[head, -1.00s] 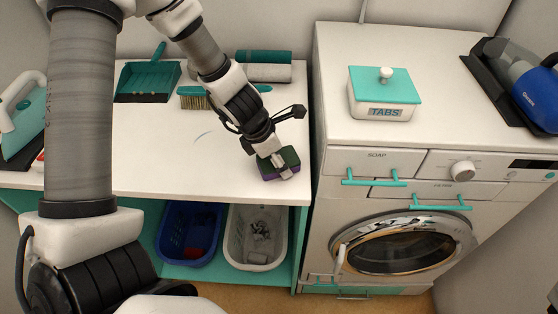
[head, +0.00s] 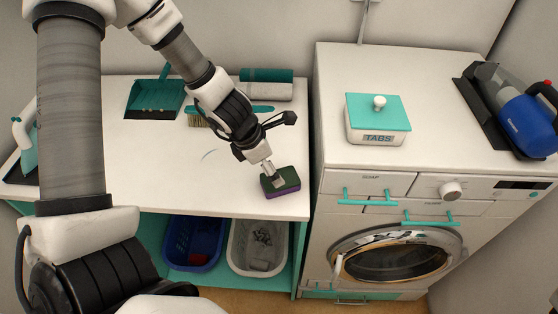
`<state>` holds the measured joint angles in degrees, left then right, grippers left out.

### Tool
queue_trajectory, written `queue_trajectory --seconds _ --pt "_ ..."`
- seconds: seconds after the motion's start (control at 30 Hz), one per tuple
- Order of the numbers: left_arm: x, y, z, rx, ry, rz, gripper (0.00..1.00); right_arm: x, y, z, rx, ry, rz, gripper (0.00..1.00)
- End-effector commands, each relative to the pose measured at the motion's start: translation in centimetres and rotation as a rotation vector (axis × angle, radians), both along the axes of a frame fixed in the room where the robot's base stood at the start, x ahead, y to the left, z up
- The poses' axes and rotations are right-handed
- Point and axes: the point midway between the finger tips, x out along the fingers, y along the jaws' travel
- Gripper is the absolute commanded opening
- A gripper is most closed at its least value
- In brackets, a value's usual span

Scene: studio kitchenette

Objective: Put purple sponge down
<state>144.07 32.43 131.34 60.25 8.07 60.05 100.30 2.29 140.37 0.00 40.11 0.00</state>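The purple sponge (head: 287,190) has a dark green top and a purple lower edge. It lies on the white worktop (head: 228,184), near the front right corner. My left gripper (head: 275,179) points down at the sponge from behind and above. Its pale fingertips overlap the green top in the picture. The near purple side of the sponge shows uncovered. The finger gap is too small and hidden to tell open from shut. My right gripper is not in view.
Behind are a teal dustpan (head: 155,97), a brush (head: 198,121) and teal and white rolls (head: 266,92). A washing machine (head: 330,105) stands right, with a TABS box (head: 377,133) on top. A blue bin (head: 178,263) and a white bin (head: 272,269) sit below. The worktop's left middle is clear.

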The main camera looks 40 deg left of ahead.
Motion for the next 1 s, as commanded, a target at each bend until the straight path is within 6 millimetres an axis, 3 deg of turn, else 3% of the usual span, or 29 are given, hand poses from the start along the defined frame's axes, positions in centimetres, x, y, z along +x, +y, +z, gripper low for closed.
queue_trajectory --seconds 0.03,0.23,1.0 --pt "-0.3 0.2 2.4 -0.004 -0.001 0.004 0.91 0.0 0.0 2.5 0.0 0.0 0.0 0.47" --pt "-1.4 1.0 4.8 -0.003 0.0 0.003 0.91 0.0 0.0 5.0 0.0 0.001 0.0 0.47" --pt "-1.6 1.2 4.8 0.0 0.0 0.0 0.91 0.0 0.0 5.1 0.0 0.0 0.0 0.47"
